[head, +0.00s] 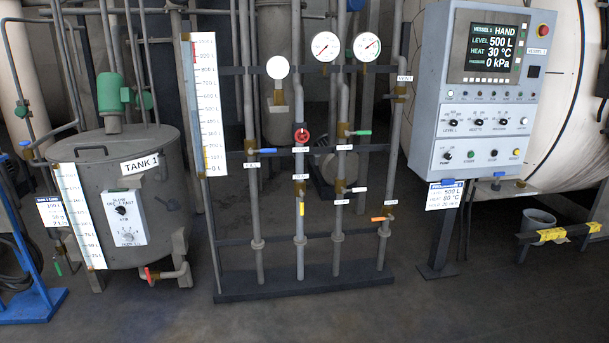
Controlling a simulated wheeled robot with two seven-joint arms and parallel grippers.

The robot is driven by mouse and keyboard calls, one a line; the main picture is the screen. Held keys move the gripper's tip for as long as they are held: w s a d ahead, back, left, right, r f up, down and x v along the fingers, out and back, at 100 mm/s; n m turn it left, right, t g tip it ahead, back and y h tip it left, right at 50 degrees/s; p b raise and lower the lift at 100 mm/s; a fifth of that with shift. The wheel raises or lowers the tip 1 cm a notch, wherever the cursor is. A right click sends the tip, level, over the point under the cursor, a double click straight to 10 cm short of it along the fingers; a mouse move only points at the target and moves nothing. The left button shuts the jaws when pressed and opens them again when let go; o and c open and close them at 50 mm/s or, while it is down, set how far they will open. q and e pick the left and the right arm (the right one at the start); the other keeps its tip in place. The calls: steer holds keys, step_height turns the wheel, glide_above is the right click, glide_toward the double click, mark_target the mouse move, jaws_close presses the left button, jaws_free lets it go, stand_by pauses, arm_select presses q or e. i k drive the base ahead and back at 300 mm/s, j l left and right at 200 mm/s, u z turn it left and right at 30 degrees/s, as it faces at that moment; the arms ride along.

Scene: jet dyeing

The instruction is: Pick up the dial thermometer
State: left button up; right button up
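Three round dials show at the top of the pipe stand. A white dial with a blank-looking face (278,67) is at the left, above a short stem with a brass-coloured fitting. Neither of my grippers is in view.
The pipe stand (305,284) has several coloured valve handles. Tank 1 (95,190) stands left, with a blue stand (35,300) beside it. A control panel (485,90) on a post and a bucket (537,220) are at the right. The floor in front is clear.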

mark_target(278, 67)
steer(key=i, duration=1.4)
steer(key=i+u, duration=0.2)
steer(key=i, duration=0.25)
steer(key=i+l+u, duration=0.25)
steer(key=i, duration=0.2)
steer(key=i+l+u, duration=0.2)
steer(key=i, duration=0.25)
steer(key=i+l+u, duration=0.25)
steer(key=i, duration=0.2)
